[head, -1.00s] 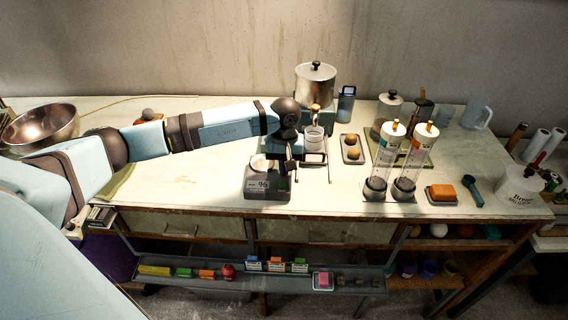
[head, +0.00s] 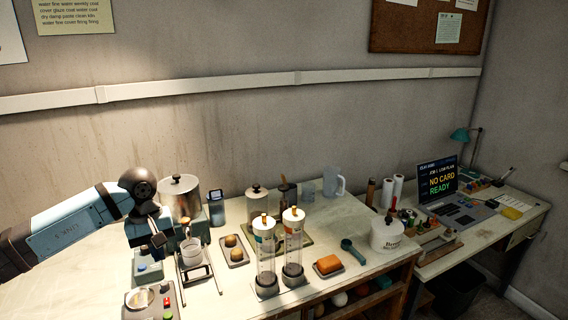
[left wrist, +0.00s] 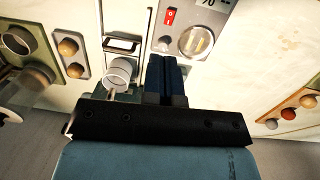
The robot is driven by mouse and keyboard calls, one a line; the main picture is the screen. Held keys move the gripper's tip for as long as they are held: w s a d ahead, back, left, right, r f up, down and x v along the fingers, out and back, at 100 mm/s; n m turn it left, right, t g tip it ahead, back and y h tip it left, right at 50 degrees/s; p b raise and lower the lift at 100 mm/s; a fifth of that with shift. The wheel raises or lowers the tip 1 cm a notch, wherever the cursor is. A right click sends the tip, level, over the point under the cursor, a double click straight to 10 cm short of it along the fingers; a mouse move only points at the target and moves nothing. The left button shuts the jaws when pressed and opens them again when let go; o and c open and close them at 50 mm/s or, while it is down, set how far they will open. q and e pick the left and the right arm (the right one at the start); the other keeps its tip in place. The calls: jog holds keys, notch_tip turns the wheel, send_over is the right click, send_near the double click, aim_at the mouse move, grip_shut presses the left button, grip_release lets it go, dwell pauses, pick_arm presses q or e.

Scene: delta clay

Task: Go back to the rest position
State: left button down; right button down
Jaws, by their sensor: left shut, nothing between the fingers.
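My left arm comes in from the left in the head view. Its gripper (head: 158,238) points down over the bench, just left of a small pale cup (head: 190,251). In the left wrist view the dark fingers (left wrist: 166,78) are together with nothing between them. They are beside the cup (left wrist: 119,70) and close to a grey device with a dial and red switch (left wrist: 190,38). Whether the fingertips touch anything cannot be told. My right gripper is not in view.
A metal pot (head: 179,197) stands behind the gripper. A screen (head: 437,180) reads "NO CARD READY" on the right-hand desk.

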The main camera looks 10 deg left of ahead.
pick_arm(q)
jog(key=s+d+f+n+t+h+p, duration=0.1)
jog(key=s+d+n+h, duration=0.4)
jog(key=d, duration=0.4)
jog(key=s+d+n+t+h+p, duration=0.1)
jog(key=s+d+n+h+p, duration=0.1)
jog(key=d+n+h, duration=0.55)
jog(key=s+d+f+n+t+h+p, duration=0.1)
jog(key=s+d+n+h, duration=0.4)
jog(key=d, duration=0.5)
jog(key=s+a+f+m+t+y+p, duration=0.1)
jog(key=s+a+f+m+t+y, duration=0.1)
jog(key=s+f+m+y, duration=0.3)
jog(key=s+a+f+m+t+y+p, duration=0.2)
jog(key=s+a+f+m+y, duration=0.3)
jog(key=m, duration=0.8)
jog(key=s+a+f+m+t+y+p, duration=0.1)
jog(key=s+a+f+m+t+y, duration=0.3)
jog(key=f+m, duration=0.5)
jog(key=shift+s+f+y, duration=0.4)
jog(key=shift+s+y, duration=0.1)
jog(key=shift+y, duration=0.25)
